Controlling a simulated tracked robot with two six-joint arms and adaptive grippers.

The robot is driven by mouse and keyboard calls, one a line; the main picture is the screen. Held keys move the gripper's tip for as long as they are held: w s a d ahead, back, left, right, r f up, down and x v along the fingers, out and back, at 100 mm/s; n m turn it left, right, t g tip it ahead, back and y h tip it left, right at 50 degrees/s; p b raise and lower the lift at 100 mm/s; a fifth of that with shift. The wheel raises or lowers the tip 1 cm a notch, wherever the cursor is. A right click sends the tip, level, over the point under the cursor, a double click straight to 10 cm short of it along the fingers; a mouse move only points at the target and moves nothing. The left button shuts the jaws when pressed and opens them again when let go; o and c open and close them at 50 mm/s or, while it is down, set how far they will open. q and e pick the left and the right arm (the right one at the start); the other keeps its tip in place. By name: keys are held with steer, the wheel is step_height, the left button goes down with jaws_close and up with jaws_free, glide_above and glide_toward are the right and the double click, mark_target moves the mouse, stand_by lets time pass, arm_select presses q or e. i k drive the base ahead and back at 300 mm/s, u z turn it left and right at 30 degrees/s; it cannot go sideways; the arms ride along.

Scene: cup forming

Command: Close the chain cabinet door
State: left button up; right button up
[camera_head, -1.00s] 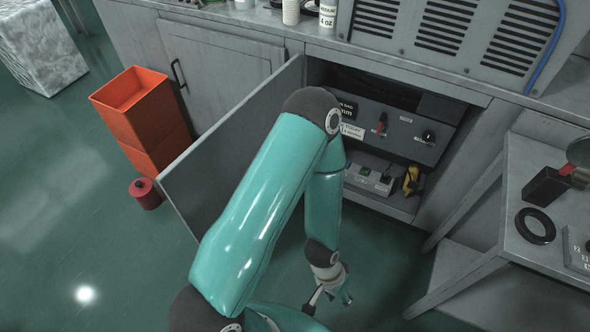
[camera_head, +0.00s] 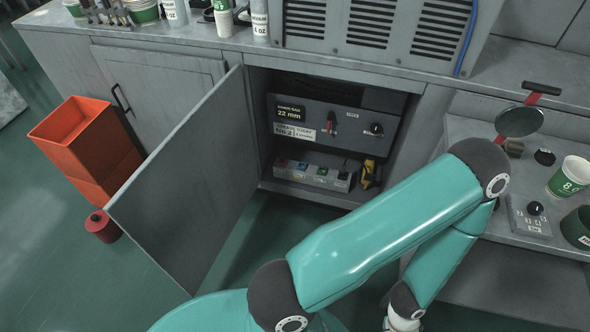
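The chain cabinet door (camera_head: 190,185) is a plain grey panel standing wide open. It is hinged at the left side of the cabinet opening and its free edge points toward the lower left. Inside the cabinet (camera_head: 268,110) is a dark panel (camera_head: 355,127) with a "22 mm" display, a red lever and a black knob. A teal arm of mine crosses the lower right, right of the door and apart from it in the picture. Its wrist reaches the bottom edge, and the gripper is cut off below. No other gripper shows.
A row of small coloured switches (camera_head: 312,174) and a yellow item (camera_head: 367,174) sit low in the cabinet. Orange bins (camera_head: 90,150) and a red canister (camera_head: 102,226) stand left of the door. A side table (camera_head: 530,240) with a cup (camera_head: 568,178) stands at right.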

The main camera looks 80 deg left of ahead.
mark_target(181, 206)
steer(key=u, duration=0.7)
steer(key=i, duration=0.1)
steer(key=z, duration=1.3)
steer(key=k, duration=1.65)
steer(key=u, duration=0.1)
steer(key=k, duration=1.25)
steer(key=z, duration=1.7)
steer(key=i, duration=0.1)
steer(key=u, duration=3.35)
